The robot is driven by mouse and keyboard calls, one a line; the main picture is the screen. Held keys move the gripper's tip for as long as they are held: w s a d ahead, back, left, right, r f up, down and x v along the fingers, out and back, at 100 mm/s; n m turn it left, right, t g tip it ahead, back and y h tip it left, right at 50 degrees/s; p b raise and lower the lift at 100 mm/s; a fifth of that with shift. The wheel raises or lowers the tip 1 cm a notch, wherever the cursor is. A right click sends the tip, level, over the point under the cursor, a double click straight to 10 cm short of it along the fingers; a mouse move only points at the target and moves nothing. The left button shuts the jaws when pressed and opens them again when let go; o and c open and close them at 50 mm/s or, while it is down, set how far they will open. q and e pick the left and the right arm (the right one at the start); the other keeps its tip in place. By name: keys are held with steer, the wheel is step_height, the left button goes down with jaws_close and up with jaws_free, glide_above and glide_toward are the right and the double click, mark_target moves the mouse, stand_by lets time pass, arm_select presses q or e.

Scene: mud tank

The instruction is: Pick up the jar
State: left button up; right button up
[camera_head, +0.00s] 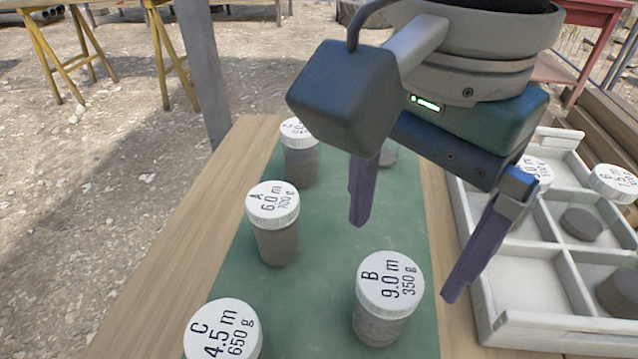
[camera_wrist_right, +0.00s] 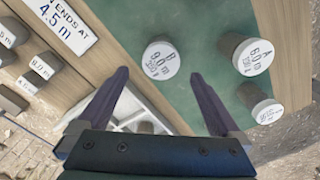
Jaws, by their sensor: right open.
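Several white-lidded jars stand upright on a green mat (camera_head: 325,250). Jar B (camera_head: 390,285), marked 9.0 m and 350 g, is at the front right. Jar A (camera_head: 273,225) is left of it, jar C (camera_head: 223,335) is at the front left, cut by the frame edge, and another jar (camera_head: 300,150) is further back. My right gripper (camera_head: 404,260) is open and empty above the mat, its fingers pointing down over the area just behind jar B. In the right wrist view, jar B (camera_wrist_right: 161,60) appears between the fingertips, beyond them; jar A (camera_wrist_right: 252,55) is to the right.
A pale divided tray (camera_head: 525,275) at the right holds dark round lumps (camera_head: 582,224) and labelled jars (camera_head: 615,182). A jar behind the gripper is mostly hidden. A sign (camera_wrist_right: 60,25) reading "ends at 4.5 m" shows in the wrist view. A grey post (camera_head: 205,75) stands behind the wooden table.

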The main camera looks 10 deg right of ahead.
mark_target(392, 281)
arm_select(q)
steer(key=shift+a+f, duration=0.15)
arm_select(e)
steer(key=shift+s+a+f+m, duration=0.1)
steer(key=shift+a+f+m, duration=0.1)
steer(key=shift+a+m, duration=0.1)
arm_select(q)
steer(key=shift+d+f+b, duration=0.2)
steer(key=shift+f+b, duration=0.7)
steer(key=shift+b, duration=0.1)
arm_select(e)
steer(key=f, duration=0.4)
steer(key=shift+d+f, duration=0.15)
steer(key=shift+d, duration=0.1)
arm_select(q)
step_height(392, 281, down, 2)
steer(key=shift+f+b, duration=0.25)
steer(key=shift+b, duration=1)
arm_select(e)
step_height(392, 281, down, 5)
steer(key=shift+f, duration=0.15)
arm_select(q)
steer(key=shift+a+r, duration=0.1)
arm_select(e)
jaws_close()
